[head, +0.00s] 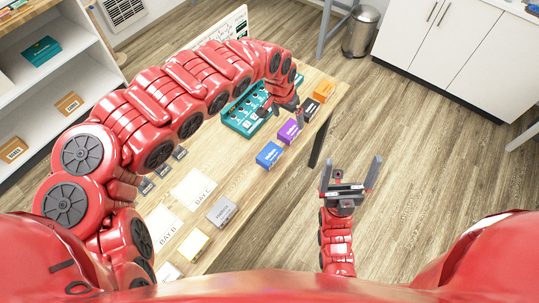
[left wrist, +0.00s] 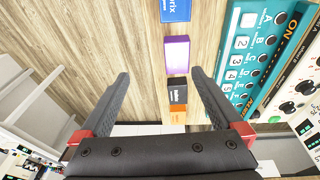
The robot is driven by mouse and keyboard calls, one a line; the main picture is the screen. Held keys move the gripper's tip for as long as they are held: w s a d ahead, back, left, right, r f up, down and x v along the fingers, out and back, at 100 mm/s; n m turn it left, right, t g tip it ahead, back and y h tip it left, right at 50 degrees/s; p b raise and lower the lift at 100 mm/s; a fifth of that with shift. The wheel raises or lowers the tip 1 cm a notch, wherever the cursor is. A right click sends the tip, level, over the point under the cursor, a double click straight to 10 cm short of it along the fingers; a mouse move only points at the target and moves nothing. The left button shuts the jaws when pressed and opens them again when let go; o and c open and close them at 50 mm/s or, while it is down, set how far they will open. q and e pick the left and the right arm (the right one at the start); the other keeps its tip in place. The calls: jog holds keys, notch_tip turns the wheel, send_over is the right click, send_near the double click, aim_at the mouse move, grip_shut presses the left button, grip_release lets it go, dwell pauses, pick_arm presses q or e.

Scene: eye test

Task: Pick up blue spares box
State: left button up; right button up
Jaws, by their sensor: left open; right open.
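A blue box (head: 269,156) with pale lettering stands near the right edge of the wooden table, in front of a purple box (head: 289,132). In the left wrist view the blue box (left wrist: 175,10) is cut off by the top edge. My left gripper (head: 282,115) is open and empty, above the table beyond the blue box, near the purple box and a dark box. In its wrist view the fingers (left wrist: 160,76) are spread, with the dark box (left wrist: 177,92) showing beyond them. My right gripper (head: 350,165) is open and empty, above the floor right of the table.
A teal panel (head: 238,122) with switches lies left of the box row. An orange box (head: 323,90) is at the row's far end. A grey box (head: 221,210) stands nearer me. White shelves (head: 55,75) are at left, white cabinets (head: 440,40) at back right.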

pick_arm(q)
jog(key=g+y, duration=0.1)
jog(key=y, duration=0.1)
send_over(270, 153)
jog(key=f+b, duration=0.1)
jog(key=f, duration=0.2)
jog(key=f+b, duration=0.1)
jog(key=f, duration=0.3)
jog(key=f+b, duration=0.1)
jog(key=f, duration=0.3)
jog(key=shift+s, duration=0.35)
jog(key=shift+w+f, duration=0.15)
jog(key=shift+f, duration=0.5)
notch_tip(270, 153, down, 4)
jog(key=shift+w+p, duration=0.1)
jog(key=shift+p, duration=0.65)
jog(key=shift+a+f, duration=0.1)
jog(key=shift+f, duration=0.5)
jog(key=c, duration=1.4)
jog(key=shift+r, duration=0.1)
